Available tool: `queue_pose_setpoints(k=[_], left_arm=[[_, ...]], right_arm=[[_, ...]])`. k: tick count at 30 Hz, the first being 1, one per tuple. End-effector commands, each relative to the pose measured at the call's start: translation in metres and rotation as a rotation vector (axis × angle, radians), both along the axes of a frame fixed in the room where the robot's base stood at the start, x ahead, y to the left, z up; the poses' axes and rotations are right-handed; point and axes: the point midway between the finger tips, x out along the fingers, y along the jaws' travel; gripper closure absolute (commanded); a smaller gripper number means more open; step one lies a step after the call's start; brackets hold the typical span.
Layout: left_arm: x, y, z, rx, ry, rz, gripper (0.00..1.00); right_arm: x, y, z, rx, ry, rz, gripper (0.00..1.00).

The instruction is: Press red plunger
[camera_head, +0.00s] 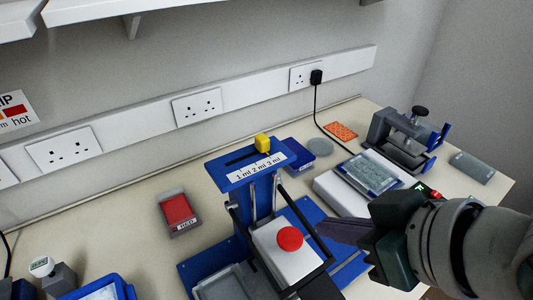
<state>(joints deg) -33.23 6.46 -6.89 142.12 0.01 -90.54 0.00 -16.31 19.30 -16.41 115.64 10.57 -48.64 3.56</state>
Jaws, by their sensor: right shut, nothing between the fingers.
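The red plunger (290,238) is a round red button on top of a white block (285,262), which sits in the blue pipette stand (218,257) in the lower middle. A yellow slider (262,143) sits on the stand's top plate, above a label reading 1 ml, 2 ml, 3 ml (258,172). My right gripper (325,230) comes in from the right, shut and empty. Its fingertips are just right of the plunger in the picture; a small gap shows between them. The height of the tips over the plunger is hard to judge. My left gripper is not in view.
A red box (178,213) lies left of the stand. A blue-framed tray (370,173) and a grey clamp device (402,138) stand at the back right. A blue container (108,287) is at lower left. Black bars frame the white block. The bench between red box and stand is clear.

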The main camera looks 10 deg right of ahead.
Motion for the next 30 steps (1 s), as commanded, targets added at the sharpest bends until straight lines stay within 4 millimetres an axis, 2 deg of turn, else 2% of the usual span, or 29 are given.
queue_pose_setpoints(k=[13,15,21,30], left_arm=[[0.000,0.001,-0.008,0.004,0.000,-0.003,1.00],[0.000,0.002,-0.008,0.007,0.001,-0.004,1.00],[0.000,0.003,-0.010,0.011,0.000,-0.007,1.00],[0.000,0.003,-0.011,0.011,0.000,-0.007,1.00]], right_arm=[[0.053,0.020,-0.058,0.000,0.000,0.000,1.00],[0.051,0.019,-0.070,-0.001,0.004,0.000,1.00],[0.051,0.019,-0.089,0.000,0.001,0.000,1.00],[0.051,0.019,-0.094,0.000,-0.001,0.001,1.00]])
